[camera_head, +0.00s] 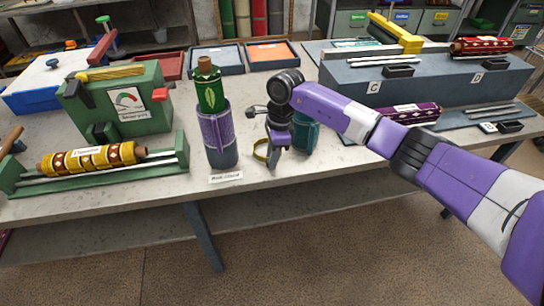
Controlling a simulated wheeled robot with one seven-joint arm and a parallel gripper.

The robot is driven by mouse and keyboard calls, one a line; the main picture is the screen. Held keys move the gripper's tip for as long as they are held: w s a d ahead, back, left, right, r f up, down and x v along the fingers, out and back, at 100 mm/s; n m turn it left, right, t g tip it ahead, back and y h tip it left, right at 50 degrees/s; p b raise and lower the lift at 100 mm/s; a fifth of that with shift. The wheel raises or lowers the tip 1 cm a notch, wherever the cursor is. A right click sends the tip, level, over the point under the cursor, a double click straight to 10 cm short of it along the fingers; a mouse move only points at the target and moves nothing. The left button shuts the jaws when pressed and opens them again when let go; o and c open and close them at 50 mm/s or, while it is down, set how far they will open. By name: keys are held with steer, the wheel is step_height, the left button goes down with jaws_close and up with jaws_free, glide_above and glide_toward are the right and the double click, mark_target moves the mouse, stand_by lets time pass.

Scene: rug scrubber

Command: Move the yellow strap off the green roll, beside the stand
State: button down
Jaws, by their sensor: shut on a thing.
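The green roll (210,96) stands upright with a brown top, its lower part inside a purple sleeve on the dark grey stand (222,157). The yellow strap (260,151) is a thin loop to the right of the stand, apart from the roll. My gripper (275,153) points down at the strap's right side and is shut on it. The strap hangs low at the tabletop; I cannot tell whether it touches the surface. My gripper hides part of the strap.
A teal cylinder (304,135) stands close behind my gripper, partly hidden. A white label (226,177) lies in front of the stand. A green machine (117,104) and a yellow patterned roll (92,157) are to the left. The table front (330,185) is clear.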

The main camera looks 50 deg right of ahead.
steer(key=shift+f, duration=0.15)
steer(key=shift+f, duration=0.1)
steer(key=c, duration=1.2)
jaws_free()
